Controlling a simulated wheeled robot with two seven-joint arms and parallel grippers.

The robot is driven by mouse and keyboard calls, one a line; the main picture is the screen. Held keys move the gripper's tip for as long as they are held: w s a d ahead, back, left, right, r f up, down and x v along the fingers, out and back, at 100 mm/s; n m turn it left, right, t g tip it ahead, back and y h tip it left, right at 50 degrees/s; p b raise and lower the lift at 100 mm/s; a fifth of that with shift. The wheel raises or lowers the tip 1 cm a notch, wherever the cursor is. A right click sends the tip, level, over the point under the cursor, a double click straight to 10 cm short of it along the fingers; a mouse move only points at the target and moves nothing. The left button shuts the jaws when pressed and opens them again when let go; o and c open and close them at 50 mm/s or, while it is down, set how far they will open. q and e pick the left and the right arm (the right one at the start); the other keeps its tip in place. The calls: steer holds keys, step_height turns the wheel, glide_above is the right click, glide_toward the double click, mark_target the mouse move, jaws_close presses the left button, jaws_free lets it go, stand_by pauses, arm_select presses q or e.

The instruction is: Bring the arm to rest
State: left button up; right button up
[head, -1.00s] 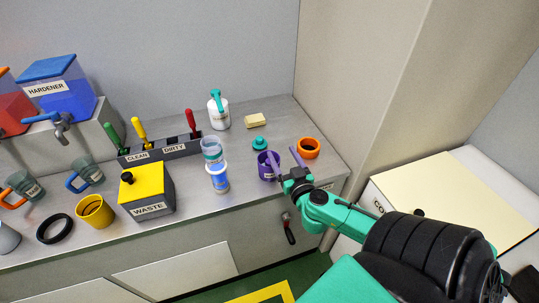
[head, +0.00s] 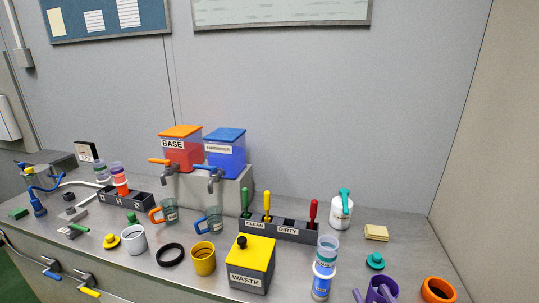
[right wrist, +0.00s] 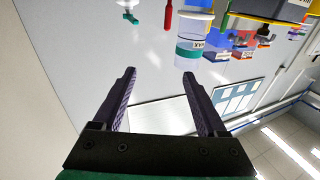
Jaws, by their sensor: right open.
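The rest of that arm is out of the head view. In the right wrist view the gripper (right wrist: 159,74) has its two dark fingers spread wide, with nothing between them. A clear container with a teal band (right wrist: 193,48) appears beyond the fingertips there. My left gripper is in neither view.
A tool rack (head: 290,234) and a white pump bottle (head: 341,212) stand behind. A side wall (head: 490,170) bounds the right.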

steer(key=s+a+f+n+g+y, duration=0.2)
steer(key=a+f+n+g+y, duration=0.15)
steer(key=a, duration=0.25)
steer(key=s+a+f+n+g+y, duration=0.1)
steer(key=a+f+n+g+y, duration=0.2)
steer(key=a+g, duration=0.25)
steer(key=s+d+f+m+g+h, duration=0.5)
steer(key=s+d+f+g+h, duration=0.15)
steer(key=s, duration=0.25)
steer(key=s+d+f+g, duration=0.1)
steer(key=s+f, duration=0.1)
steer(key=f, duration=1)
steer(key=s+f, duration=0.2)
steer(key=f, duration=0.9)
steer(key=s+d+f+g+h, duration=0.1)
steer(key=s+d+f, duration=0.1)
steer(key=s+f, duration=1.1)
steer(key=shift+s+d+n, duration=0.35)
steer(key=shift+s+d, duration=0.05)
steer(key=shift+s, duration=0.8)
